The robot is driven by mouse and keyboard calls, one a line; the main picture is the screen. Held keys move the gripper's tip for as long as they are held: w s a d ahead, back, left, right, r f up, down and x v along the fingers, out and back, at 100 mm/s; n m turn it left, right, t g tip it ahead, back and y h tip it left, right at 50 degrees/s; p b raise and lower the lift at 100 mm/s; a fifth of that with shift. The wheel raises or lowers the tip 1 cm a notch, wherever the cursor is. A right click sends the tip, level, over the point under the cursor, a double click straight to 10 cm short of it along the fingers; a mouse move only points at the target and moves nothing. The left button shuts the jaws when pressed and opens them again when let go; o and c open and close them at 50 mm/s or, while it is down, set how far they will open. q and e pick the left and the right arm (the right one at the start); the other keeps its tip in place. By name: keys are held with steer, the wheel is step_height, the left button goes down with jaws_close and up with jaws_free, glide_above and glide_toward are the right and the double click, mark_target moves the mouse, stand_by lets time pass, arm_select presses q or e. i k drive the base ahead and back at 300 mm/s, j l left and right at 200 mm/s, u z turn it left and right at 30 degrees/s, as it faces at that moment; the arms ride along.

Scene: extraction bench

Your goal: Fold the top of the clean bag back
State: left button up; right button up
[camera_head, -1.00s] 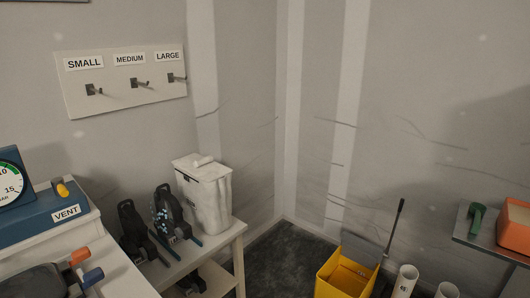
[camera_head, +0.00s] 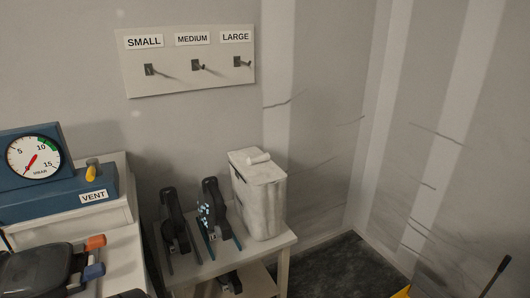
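A tall whitish bag or bin (camera_head: 262,203) stands upright on a small side table, with a small white roll-like piece on its top; I cannot tell whether it is the clean bag. No other bag shows clearly in the head view. Neither of my grippers is in view.
The small table (camera_head: 284,248) also bears two black clamp-like tools (camera_head: 175,221). At left is a blue gauge unit (camera_head: 75,180) marked VENT on a white bench. A hook board (camera_head: 190,62) labelled SMALL, MEDIUM and LARGE hangs empty on the wall.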

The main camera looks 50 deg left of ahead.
mark_target(256, 166)
steer(key=i+j+u, duration=0.1)
steer(key=i+u, duration=0.5)
steer(key=u, duration=0.15)
steer(key=i+u, duration=0.25)
steer(key=u, duration=0.15)
